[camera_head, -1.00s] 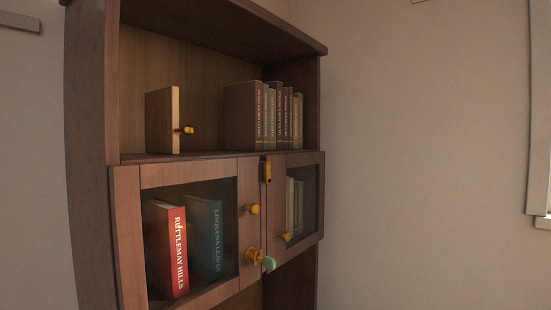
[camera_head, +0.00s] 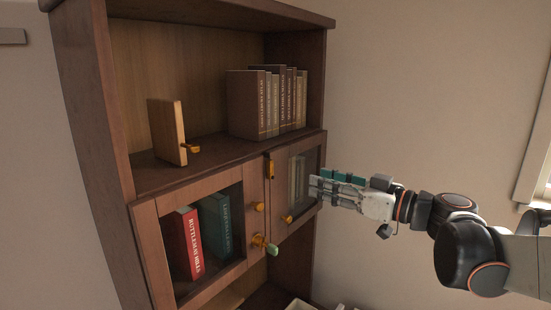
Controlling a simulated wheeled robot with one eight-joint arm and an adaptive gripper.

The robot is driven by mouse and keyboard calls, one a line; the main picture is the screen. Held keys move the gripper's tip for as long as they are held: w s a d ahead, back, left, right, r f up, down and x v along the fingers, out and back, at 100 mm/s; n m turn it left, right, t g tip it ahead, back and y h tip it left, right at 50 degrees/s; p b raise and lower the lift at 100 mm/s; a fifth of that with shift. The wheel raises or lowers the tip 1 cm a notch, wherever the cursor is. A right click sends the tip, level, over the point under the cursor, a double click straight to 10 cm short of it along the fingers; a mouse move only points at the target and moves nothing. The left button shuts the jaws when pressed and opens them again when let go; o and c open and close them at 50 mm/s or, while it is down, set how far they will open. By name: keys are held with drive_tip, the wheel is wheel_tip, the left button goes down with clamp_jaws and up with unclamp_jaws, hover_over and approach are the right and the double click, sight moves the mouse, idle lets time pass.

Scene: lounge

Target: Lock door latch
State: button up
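The cabinet has a left glass door (camera_head: 150,232) and a right glass door (camera_head: 312,158), both apparently closed. A brass turn-piece with a pale green grip (camera_head: 272,249) sits low where the doors meet. A narrow upright brass fitting (camera_head: 270,166) sits at the top of that seam. I cannot tell which of these is the latch, or its locked state. My gripper (camera_head: 314,187) points left in front of the right door's outer edge, to the right of both fittings. It holds nothing visible; its finger opening is unclear from this angle.
A left door knob (camera_head: 259,207) and right door knob (camera_head: 287,219) stick out. A wooden block with a brass knob (camera_head: 168,132) and brown books (camera_head: 249,105) stand on the open shelf. A white box (camera_head: 298,304) is low below. Wall lies to the right.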

sight(273, 168)
drive_tip(key=x, duration=0.6)
drive_tip(key=p+x, duration=0.1)
drive_tip(key=x, duration=0.6)
drive_tip(key=shift+w+a+r, duration=0.15)
drive_tip(key=shift+a+r, duration=0.05)
drive_tip(key=shift+a, duration=0.1)
clamp_jaws()
